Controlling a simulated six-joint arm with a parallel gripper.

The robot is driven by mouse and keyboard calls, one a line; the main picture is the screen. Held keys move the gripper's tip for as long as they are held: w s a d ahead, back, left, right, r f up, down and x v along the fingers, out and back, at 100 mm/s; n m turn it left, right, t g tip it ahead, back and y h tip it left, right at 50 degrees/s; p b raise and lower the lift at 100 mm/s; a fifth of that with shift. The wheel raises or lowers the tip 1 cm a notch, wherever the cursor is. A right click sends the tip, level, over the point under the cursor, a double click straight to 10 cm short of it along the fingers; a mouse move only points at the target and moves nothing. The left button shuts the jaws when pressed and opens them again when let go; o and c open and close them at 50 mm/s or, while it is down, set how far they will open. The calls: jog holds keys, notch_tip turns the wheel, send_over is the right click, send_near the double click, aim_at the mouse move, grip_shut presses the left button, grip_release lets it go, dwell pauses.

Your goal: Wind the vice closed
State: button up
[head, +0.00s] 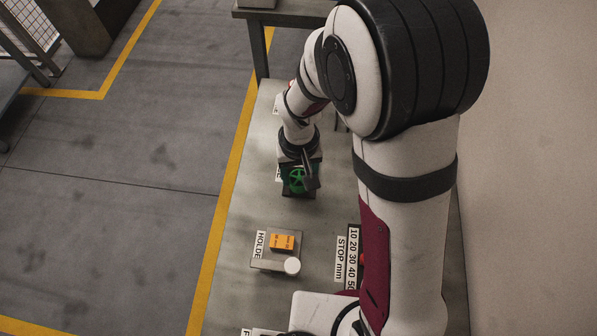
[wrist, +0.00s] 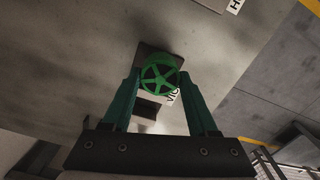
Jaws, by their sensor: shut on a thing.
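The green spoked handwheel (head: 297,179) sits on the dark block of the vice (head: 290,193) on the bench. In the wrist view the handwheel (wrist: 160,70) lies between the tips of my two green fingers, with a dark part of the vice (wrist: 147,50) behind it. My gripper (wrist: 160,80) is shut on the handwheel, its fingertips at opposite sides of the rim. In the head view my gripper (head: 306,170) partly covers the wheel and the vice. The vice jaws and the gap between them cannot be made out.
A holder plate (head: 262,264) with an orange block (head: 283,242) and a white round piece (head: 292,266) is nearer on the bench. A stop scale (head: 353,255) lies right of it. The bench (head: 240,220) is bare between holder and vice.

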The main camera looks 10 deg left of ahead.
jog(key=m, duration=0.6)
jog(key=shift+d, duration=0.1)
jog(key=m, duration=0.5)
jog(key=shift+d+m, duration=0.1)
jog(key=shift+m, duration=0.3)
jog(key=m, duration=0.5)
jog(key=shift+m, duration=0.3)
jog(key=m, duration=0.5)
jog(key=shift+s, duration=0.15)
jog(key=shift+m, duration=0.4)
jog(key=o, duration=1.4)
jog(key=shift+c, duration=0.2)
jog(key=shift+r, duration=0.1)
